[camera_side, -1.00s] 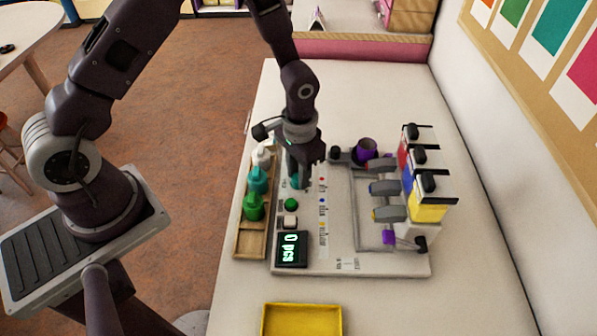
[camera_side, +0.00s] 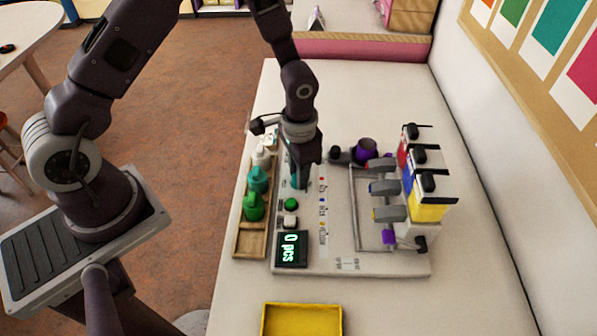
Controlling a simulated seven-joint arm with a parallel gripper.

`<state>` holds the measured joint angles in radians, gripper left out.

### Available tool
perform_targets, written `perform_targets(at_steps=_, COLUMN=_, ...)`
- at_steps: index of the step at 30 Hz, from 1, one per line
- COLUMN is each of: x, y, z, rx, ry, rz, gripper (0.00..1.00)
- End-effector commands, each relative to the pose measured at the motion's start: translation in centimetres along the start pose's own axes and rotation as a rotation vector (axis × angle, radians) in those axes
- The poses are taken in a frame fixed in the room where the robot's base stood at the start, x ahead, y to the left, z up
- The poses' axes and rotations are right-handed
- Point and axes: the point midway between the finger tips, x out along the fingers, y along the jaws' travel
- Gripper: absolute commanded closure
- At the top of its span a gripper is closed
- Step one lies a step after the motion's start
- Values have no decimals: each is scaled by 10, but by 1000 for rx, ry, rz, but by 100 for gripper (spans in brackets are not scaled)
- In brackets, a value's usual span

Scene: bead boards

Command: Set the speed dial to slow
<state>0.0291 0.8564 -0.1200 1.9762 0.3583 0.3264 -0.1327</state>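A light grey machine board (camera_side: 345,267) lies on the white table. My gripper (camera_side: 301,178) points down over the upper left of the board, at a teal part (camera_side: 299,184) that may be the speed dial. The gripper hides most of this part, and its setting cannot be read. The fingers are dark and small here, so I cannot tell whether they are open, shut or touching it. Below it on the board are a green button (camera_side: 291,203), a pale button (camera_side: 290,221) and a display (camera_side: 291,249) reading "0 pcs".
A wooden tray (camera_side: 249,245) with white, teal and green bottles stands left of the board. Red, blue and yellow dispensers (camera_side: 428,207) rise at the right. A purple cup (camera_side: 366,148) is behind. A yellow tray (camera_side: 301,320) lies in front. The table's far end is clear.

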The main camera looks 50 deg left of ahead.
Motion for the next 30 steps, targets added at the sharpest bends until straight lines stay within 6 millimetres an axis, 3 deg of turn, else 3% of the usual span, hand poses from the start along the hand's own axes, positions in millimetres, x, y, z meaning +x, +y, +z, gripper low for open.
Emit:
perform_targets(at_steps=1, x=0, y=0, z=0, rx=0, ry=2, rz=0, gripper=62)
perform_targets(at_steps=3, x=0, y=0, z=0, rx=-1, ry=1, rz=0, gripper=51)
perform_targets(at_steps=12, x=-2, y=0, z=0, rx=-1, ry=1, rz=0, gripper=51)
perform_targets(at_steps=22, x=-62, y=0, z=-1, rx=-2, ry=4, rz=-1, gripper=51)
perform_targets(at_steps=30, x=-71, y=0, z=0, rx=-1, ry=0, rz=0, gripper=51)
